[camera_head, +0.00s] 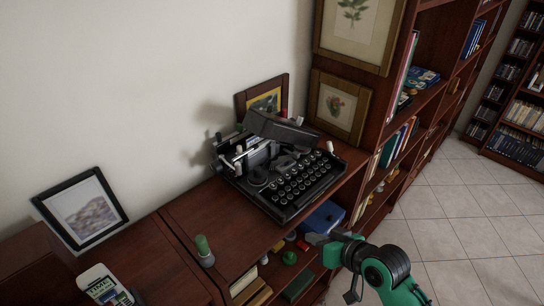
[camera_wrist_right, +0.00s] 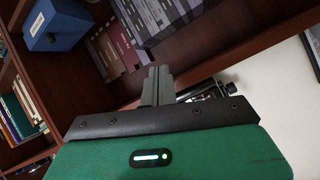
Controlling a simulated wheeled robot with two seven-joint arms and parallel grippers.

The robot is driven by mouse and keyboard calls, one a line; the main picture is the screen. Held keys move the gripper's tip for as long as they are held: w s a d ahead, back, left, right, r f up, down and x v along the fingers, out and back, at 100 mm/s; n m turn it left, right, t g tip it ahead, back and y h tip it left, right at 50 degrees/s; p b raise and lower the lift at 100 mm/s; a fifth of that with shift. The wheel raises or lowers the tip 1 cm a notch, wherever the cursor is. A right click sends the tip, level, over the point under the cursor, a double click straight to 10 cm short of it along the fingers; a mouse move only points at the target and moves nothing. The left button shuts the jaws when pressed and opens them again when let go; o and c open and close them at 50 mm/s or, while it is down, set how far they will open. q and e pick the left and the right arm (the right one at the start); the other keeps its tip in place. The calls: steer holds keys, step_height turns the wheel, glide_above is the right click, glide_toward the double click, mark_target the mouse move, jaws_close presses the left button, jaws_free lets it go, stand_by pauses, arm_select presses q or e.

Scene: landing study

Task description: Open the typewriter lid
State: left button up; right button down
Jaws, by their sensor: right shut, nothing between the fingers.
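The black typewriter (camera_head: 292,188) stands on the dark wooden cabinet top against the wall, its round keys facing the lower right. A dark flat panel, which looks like its lid (camera_head: 280,130), stands tilted up at the back, above the exposed inner parts. My right gripper (camera_head: 316,238) is shut and empty, in front of the cabinet and below the typewriter, apart from it. Its closed fingers (camera_wrist_right: 157,82) show in the right wrist view, with a small dark part of the typewriter (camera_wrist_right: 207,92) partly hidden behind them. My left gripper is out of view.
A green-topped item (camera_head: 203,250) and a framed picture (camera_head: 82,208) stand left of the typewriter. Below it, open shelves hold a blue box (camera_head: 323,217) and small items. A tall bookcase (camera_head: 408,90) rises to the right; the tiled floor (camera_head: 455,220) is clear.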

steer(key=r+n+t, duration=0.1)
steer(key=n, duration=0.2)
steer(key=r+n+t+b, duration=0.1)
steer(key=n, duration=0.2)
steer(key=w+a+r+n+b, duration=0.1)
steer(key=n, duration=0.3)
steer(key=shift+r+t+h, duration=0.1)
steer(key=shift+t+h, duration=0.2)
steer(key=shift+t, duration=0.1)
steer(key=a+r+n+t+y+b, duration=0.5)
steer(key=r+n, duration=0.6)
steer(key=n, duration=1.1)
steer(key=shift+g, duration=0.3)
steer(key=p+x, duration=0.1)
steer(key=x, duration=0.2)
steer(key=p+x, duration=0.2)
steer(key=x, duration=0.1)
steer(key=a+p+x, duration=0.1)
steer(key=x, duration=0.3)
steer(key=shift+s+r+p, duration=0.2)
steer(key=shift+s+p, duration=0.1)
steer(key=shift+s, duration=0.15)
steer(key=r, duration=0.1)
steer(key=w+d+r+p, duration=0.1)
steer(key=d+p, duration=0.1)
steer(key=shift+w+r, duration=0.25)
steer(key=shift+r, duration=0.15)
